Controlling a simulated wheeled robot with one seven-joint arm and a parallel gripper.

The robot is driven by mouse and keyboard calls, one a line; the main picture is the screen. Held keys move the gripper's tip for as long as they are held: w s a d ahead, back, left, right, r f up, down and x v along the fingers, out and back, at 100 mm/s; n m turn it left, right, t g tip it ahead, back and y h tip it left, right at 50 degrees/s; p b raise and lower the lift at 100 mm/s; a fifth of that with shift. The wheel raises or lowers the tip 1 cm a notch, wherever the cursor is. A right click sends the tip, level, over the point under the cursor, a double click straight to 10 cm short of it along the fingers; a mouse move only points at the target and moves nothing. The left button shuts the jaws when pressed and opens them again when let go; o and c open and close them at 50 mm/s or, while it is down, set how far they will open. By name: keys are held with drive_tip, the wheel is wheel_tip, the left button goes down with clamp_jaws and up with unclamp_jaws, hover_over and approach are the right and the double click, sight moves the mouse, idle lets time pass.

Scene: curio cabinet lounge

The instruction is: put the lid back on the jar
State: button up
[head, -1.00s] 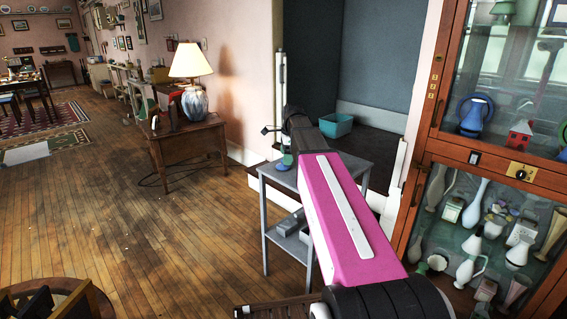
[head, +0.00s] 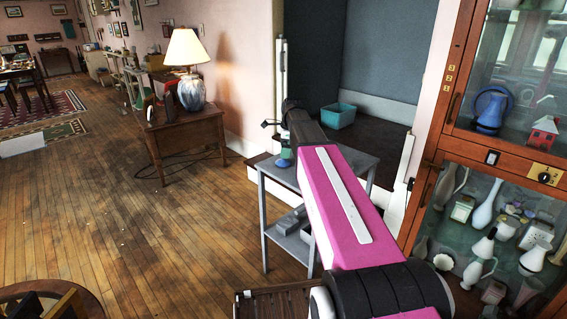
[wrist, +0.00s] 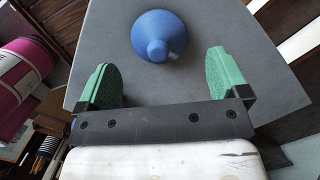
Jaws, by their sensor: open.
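A blue round thing (wrist: 158,38) with a narrower knob-like end stands on the grey top of a small metal table (wrist: 260,75). I cannot tell whether it is the jar, its lid, or both together. My gripper (wrist: 160,72) is open, with green fingers spread to the left and right just short of the blue thing, which is not between them. In the head view my gripper (head: 285,152) is at the far end of my pink arm, low over the table (head: 350,166); the blue thing is small there and partly hidden.
A wooden side table with a lamp (head: 188,60) stands left of the metal table. A glass-fronted cabinet (head: 430,190) full of vases is close on the right. A teal bin (head: 338,116) sits in the alcove behind. Wooden floor (head: 110,210) is clear at left.

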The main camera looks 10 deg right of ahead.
sight(284, 160)
drive_tip(key=shift+a+f, duration=0.2)
drive_tip(key=shift+f, duration=1.1)
drive_tip(key=shift+a+f, duration=0.15)
drive_tip(key=shift+f, duration=1.1)
drive_tip(key=c, duration=0.8)
